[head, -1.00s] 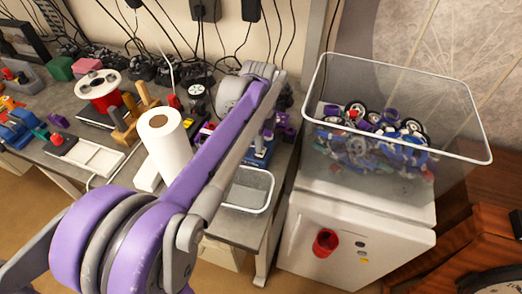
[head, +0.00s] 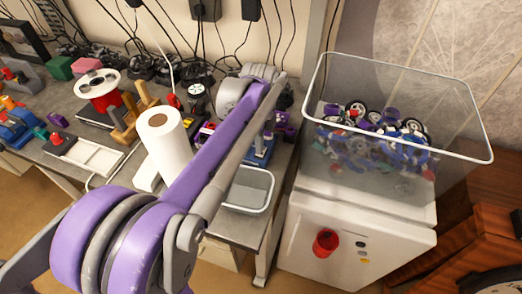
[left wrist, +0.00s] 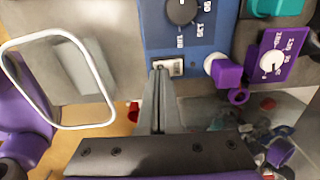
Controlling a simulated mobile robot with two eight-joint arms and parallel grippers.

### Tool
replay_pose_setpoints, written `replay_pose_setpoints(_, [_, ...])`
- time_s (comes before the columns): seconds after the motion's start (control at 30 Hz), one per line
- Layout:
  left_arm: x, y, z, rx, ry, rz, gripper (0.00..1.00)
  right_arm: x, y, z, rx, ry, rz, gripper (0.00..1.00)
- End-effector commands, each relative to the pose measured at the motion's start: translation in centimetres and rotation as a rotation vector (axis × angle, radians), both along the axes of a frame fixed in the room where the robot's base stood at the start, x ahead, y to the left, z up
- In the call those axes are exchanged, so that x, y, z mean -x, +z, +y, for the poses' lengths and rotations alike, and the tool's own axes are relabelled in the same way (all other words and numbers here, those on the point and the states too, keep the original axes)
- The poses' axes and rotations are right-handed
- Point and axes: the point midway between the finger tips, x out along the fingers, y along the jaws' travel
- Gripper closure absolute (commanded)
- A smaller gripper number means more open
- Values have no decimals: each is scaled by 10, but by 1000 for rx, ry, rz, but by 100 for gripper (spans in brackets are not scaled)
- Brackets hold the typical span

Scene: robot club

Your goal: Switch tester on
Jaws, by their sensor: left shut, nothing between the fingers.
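The tester appears to be the blue device (left wrist: 185,40) with a dark dial (left wrist: 182,10) marked with numbers, at the top middle of the left wrist view. A small pale rocker switch (left wrist: 169,67) sits on its lower part. In the head view part of the blue device (head: 262,150) shows beside my left arm, at the right end of the bench. My left gripper (left wrist: 160,72) is shut and empty, its fingertips at the switch's left edge. I cannot tell whether they touch or which way the switch is set. My right gripper is out of view.
A purple device (left wrist: 272,60) with a dial stands right of the tester. A clear tray (head: 248,190) lies at the bench's front edge. A paper roll (head: 163,140) stands left of my arm. A clear bin (head: 460,110) of parts stands on a white cabinet (head: 340,245) at right.

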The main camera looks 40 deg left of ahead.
Motion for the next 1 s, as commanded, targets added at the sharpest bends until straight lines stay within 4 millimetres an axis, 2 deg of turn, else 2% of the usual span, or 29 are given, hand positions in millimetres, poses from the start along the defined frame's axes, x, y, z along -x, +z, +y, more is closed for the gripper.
replay_pose_setpoints(0.73, [0, -12, 0, 0, 0, 0, 100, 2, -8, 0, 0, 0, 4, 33])
replay_pose_setpoints(1.0, [0, -2, 0, 0, 0, -1, 100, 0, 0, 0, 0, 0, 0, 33])
